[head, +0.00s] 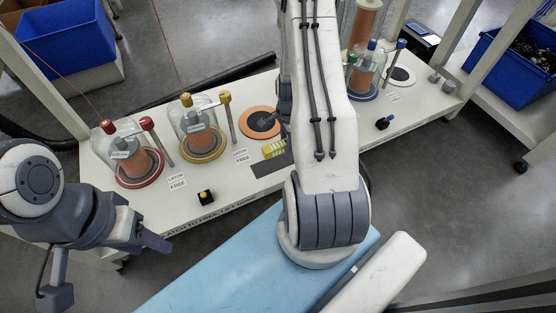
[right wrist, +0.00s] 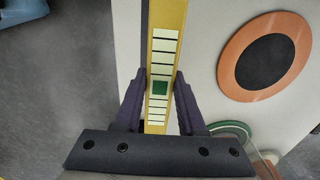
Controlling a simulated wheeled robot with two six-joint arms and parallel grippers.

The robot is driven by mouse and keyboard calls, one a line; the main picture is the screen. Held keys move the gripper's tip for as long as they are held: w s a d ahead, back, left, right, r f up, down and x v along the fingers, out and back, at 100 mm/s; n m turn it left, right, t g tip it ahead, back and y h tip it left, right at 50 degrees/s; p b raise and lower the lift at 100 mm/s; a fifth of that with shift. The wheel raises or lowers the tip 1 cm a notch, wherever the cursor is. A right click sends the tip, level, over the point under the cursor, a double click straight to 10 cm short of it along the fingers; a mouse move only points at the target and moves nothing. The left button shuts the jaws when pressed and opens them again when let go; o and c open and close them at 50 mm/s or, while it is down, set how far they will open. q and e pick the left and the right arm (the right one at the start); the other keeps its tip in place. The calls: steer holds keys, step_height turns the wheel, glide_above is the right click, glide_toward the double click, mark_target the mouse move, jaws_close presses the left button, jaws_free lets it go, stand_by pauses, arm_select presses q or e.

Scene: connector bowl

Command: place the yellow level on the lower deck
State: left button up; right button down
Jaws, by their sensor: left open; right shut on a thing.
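The yellow level (right wrist: 154,120) is a bar with white marks and a green window. It runs lengthwise between the purple fingers of my right gripper (right wrist: 160,88), which is shut on it. Part of the level (head: 275,148) shows in the head view beside my right arm, over the white deck (head: 325,152); the rest is hidden. Whether it touches the deck is unclear. My left gripper (head: 152,240) is open and empty, off the deck's front left. I cannot tell whether this white deck is the lower one.
Glass domes over copper coils stand on red (head: 139,172), yellow (head: 203,146) and blue bases. An orange disc (head: 257,118) with a dark centre lies near the level. Small knobs sit along the front edge. Upright posts rise at the deck's ends. Blue bins (head: 65,35) stand beyond.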

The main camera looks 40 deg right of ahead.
mark_target(280, 145)
steer(key=a+f, duration=0.1)
steer(key=a+b, duration=0.1)
steer(key=shift+w+a+f, duration=0.1)
steer(key=shift+a+f, duration=0.2)
steer(key=shift+f, duration=0.05)
step_height(280, 145, down, 4)
steer(key=b, duration=0.3)
steer(key=shift+a, duration=0.1)
arm_select(q)
step_height(280, 145, down, 5)
steer(key=shift+r, duration=0.1)
arm_select(e)
steer(key=shift+r, duration=0.1)
steer(key=shift+f, duration=0.2)
steer(key=c, duration=0.5)
jaws_free()
steer(key=shift+r, duration=0.1)
